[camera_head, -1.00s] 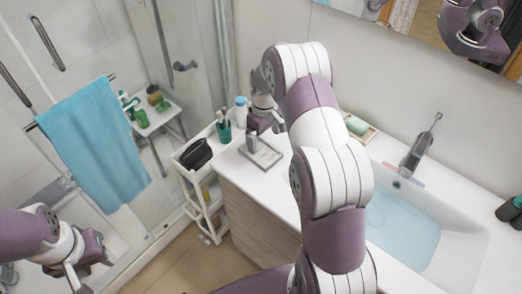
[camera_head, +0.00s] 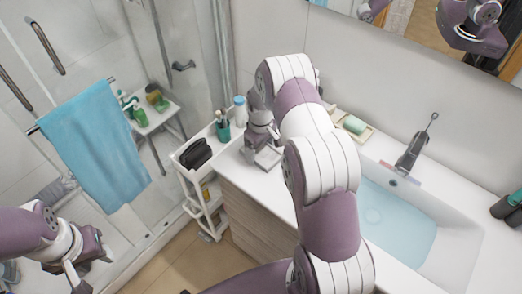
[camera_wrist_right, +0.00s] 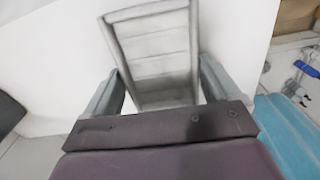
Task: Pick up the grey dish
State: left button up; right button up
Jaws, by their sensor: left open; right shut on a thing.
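The grey dish (camera_head: 266,158) is a shallow rectangular tray with ribs, on the white counter left of the basin. My right gripper (camera_head: 260,148) is over it in the head view and hides part of it. In the right wrist view the dish (camera_wrist_right: 150,60) lies between the two fingers of my right gripper (camera_wrist_right: 160,88), which is shut on it. I cannot tell whether the dish is off the counter. My left gripper (camera_head: 78,278) is open and empty at the lower left, far from the dish.
A white cart (camera_head: 190,160) with a black pouch (camera_head: 196,153) and a green cup (camera_head: 222,131) stands left of the counter. A soap bar (camera_head: 355,124) in a tray, a tap (camera_head: 414,152) and a water-filled basin (camera_head: 395,220) are to the right. A blue towel (camera_head: 97,145) hangs at left.

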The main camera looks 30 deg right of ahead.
aim_at(260, 152)
jog(key=shift+w+r+b, duration=0.1)
jog(key=shift+r+b, duration=0.2)
jog(key=shift+r, duration=0.15)
notch_tip(260, 152, up, 3)
jog(key=shift+w+f+b, duration=0.15)
jog(key=shift+b, duration=0.4)
jog(key=s+d+r+b, duration=0.2)
jog(key=s+d+r, duration=0.5)
jog(key=s+d, duration=0.1)
jog(key=shift+s+r+b, duration=0.2)
jog(key=shift+b, duration=0.1)
